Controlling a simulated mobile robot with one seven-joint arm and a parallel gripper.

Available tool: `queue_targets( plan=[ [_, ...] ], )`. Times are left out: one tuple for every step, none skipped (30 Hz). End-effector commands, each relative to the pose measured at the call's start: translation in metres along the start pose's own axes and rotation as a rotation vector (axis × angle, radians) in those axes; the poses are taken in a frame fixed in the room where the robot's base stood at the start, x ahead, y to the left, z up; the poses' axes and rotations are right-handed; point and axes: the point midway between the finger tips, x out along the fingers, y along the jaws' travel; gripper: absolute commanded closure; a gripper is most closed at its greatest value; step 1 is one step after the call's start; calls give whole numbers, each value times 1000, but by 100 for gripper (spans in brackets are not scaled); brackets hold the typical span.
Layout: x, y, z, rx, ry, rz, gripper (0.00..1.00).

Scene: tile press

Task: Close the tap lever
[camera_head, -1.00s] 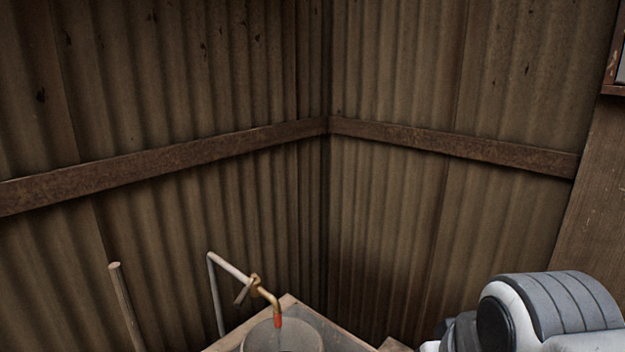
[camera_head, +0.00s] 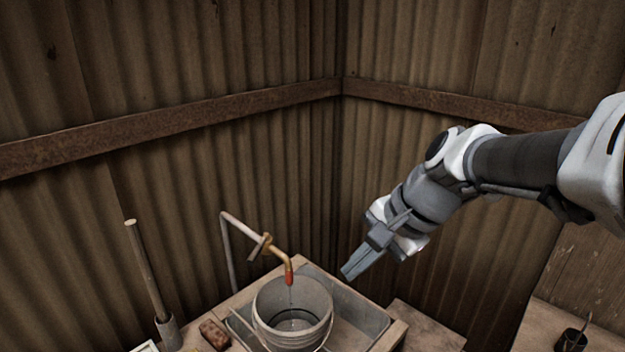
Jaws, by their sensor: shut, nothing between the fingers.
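The tap (camera_head: 284,258) is a thin bent pipe with a brass end and a red tip, at the left of the corner. Its lever (camera_head: 260,247) is a small brass-coloured piece on the pipe, pointing down and to the left. A thin stream seems to fall from the red tip into the bucket (camera_head: 262,318) below. My gripper (camera_head: 346,275) is shut and empty. It hangs to the right of the tap, above the basin's right part, pointing down and left, clear of the lever.
The bucket stands in a grey basin (camera_head: 368,317) with a wooden frame. A wooden handle (camera_head: 146,265) stands upright at the left, near a brown block (camera_head: 214,334). A dark cup (camera_head: 571,341) sits at the lower right. Corrugated walls close in behind the tap.

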Motion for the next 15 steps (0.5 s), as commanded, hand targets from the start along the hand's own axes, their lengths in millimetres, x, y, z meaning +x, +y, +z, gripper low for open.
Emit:
queue_targets(
  plan=[
    [11, -11, -7, 83, -43, -13, 100],
    [16, -19, -10, 135, -68, -23, 100],
    [24, -28, -15, 204, -100, -36, 100],
    [30, -36, -19, 256, -124, -45, 100],
    [36, -42, -23, 308, -149, -54, 100],
    [44, -52, -28, 377, -182, -64, 100],
    [50, -58, -32, 429, -207, -72, 100],
    [56, -65, -37, 481, -233, -79, 100],
    [65, -73, -43, 552, -266, -87, 100],
    [71, -80, -48, 602, -291, -94, 100],
    [78, -85, -52, 652, -316, -98, 100],
    [86, -92, -58, 715, -348, -105, 100],
    [91, -97, -63, 759, -369, -110, 100],
    [97, -101, -67, 801, -390, -113, 100],
    [104, -107, -72, 851, -415, -117, 100]
  ],
)
